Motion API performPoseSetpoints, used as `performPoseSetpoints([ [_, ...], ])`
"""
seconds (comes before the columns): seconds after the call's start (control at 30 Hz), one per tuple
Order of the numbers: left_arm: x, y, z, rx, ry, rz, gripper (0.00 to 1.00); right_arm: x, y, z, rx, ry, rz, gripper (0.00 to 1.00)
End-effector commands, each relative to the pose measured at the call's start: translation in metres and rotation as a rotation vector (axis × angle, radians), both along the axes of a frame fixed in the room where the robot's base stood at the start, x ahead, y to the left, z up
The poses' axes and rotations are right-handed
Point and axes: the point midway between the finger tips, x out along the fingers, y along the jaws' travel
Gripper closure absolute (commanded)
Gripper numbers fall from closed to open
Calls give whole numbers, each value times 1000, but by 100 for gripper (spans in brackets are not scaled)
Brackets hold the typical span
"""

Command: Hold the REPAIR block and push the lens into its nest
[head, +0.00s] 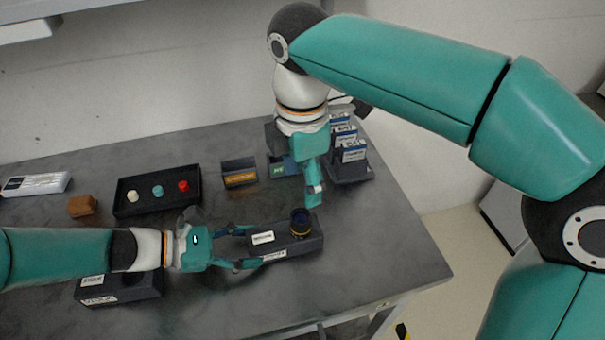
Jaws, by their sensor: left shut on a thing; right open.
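A dark block (312,244) with white labels lies near the right side of the table; the label text is too small to read surely, so I cannot confirm it says REPAIR. The lens (300,222), a short dark cylinder with a gold ring, stands at the block's right end. I cannot tell how deep it sits. My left gripper (253,246) comes in from the left and is shut on the block's left end, one finger on each long side. My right gripper (314,196) is open, pointing down just behind and above the lens, apparently not touching it.
A second labelled dark block (140,287) lies partly under my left arm. A black tray (129,206) holds white, green and red pieces. Behind are a brown block (81,206), an orange-fronted holder (240,175) and a rack of labelled cards (350,172). The table's right edge is close.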

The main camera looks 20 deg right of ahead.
Motion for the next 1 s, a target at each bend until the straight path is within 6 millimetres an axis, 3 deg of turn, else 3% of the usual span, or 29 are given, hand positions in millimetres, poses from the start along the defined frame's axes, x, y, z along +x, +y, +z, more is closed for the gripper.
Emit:
performPoseSetpoints([
  [0.43,0,0,0,0,0,0,74,0,0,4,0,1,1,35],
  [0.47,0,0,0,0,0,0,33,0,0,4,0,1,1,35],
  [0.6,0,0,0,0,0,0,10,0,0,4,0,1,1,35],
  [1.0,0,3,1,0,0,1,9,0,0,4,0,1,0,35],
])
